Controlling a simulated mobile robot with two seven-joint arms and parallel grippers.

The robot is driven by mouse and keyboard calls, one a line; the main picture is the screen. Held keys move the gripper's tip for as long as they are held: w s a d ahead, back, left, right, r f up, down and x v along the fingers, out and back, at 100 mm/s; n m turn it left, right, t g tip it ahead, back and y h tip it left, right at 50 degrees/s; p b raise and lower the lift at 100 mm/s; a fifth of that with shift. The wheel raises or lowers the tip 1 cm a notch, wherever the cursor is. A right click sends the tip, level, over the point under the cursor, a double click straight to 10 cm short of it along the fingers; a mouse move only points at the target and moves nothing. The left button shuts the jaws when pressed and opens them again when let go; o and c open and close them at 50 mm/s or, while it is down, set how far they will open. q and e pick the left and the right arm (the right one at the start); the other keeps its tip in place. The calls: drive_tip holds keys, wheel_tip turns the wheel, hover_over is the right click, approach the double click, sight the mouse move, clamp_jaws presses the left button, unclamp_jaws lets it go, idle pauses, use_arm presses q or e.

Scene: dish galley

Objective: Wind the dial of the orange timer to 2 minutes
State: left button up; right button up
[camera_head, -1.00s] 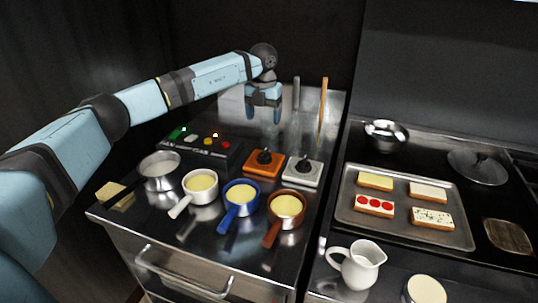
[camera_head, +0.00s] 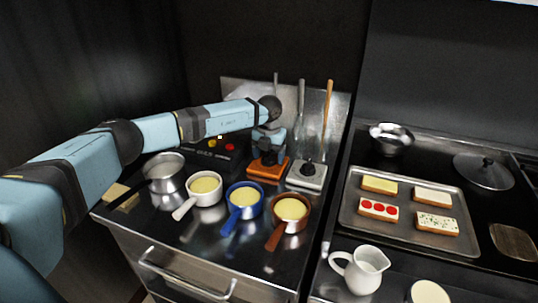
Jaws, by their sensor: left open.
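The orange timer (camera_head: 267,171) stands on the steel counter behind the blue and brown pans. My left gripper (camera_head: 268,157) is directly over it, pointing down, with its fingers at the dial. The fingers hide most of the dial, so its setting cannot be read. The gripper is open; whether the fingers touch the dial cannot be told. A grey-white timer (camera_head: 307,173) with a black dial stands just to the right. My right gripper is not in view.
White (camera_head: 204,189), blue (camera_head: 243,201) and brown (camera_head: 290,212) pans stand in front of the timers. A steel pan (camera_head: 164,172) is at left. A control box (camera_head: 207,152) and upright utensils (camera_head: 326,115) stand behind. A tray (camera_head: 356,220) of toasts lies right.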

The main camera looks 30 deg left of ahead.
use_arm(q)
drive_tip(key=c, duration=0.9)
drive_tip(key=m, duration=0.3)
drive_tip(key=shift+d+m, duration=0.1)
drive_tip(key=shift+m, duration=0.2)
drive_tip(key=shift+m+b, duration=0.3)
drive_tip(key=shift+m, duration=1.4)
drive_tip(key=o, duration=0.9)
